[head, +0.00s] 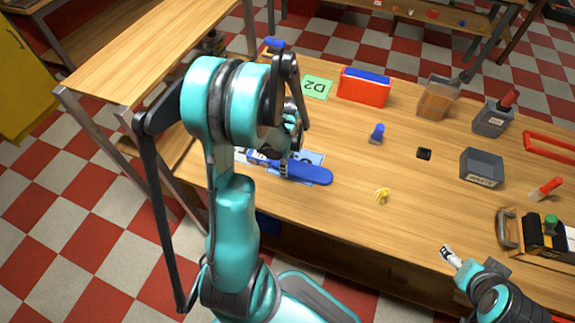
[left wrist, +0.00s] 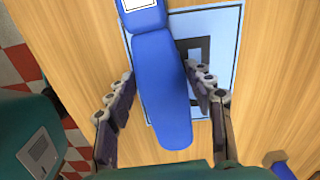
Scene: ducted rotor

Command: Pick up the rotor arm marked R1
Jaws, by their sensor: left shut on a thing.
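A long blue rotor arm (head: 312,175) lies over a light blue printed sheet (head: 316,157) on the bench, left of the middle. In the left wrist view the blue rotor arm (left wrist: 162,90) runs between the fingers of my left gripper (left wrist: 163,103), with a white label at its top edge; I cannot read its marking. The left gripper is shut on this arm. In the head view my own left arm hides part of the rotor arm and sheet. My right gripper (head: 447,252) is near the bench's front edge at lower right, away from the rotor arm; its finger state is unclear.
A green card marked D2 (head: 317,88), a red and blue box (head: 363,86) and a wooden box (head: 437,100) stand behind. A blue knob (head: 376,134), yellow piece (head: 382,196) and grey bin (head: 482,167) are to the right. The front middle of the bench is clear.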

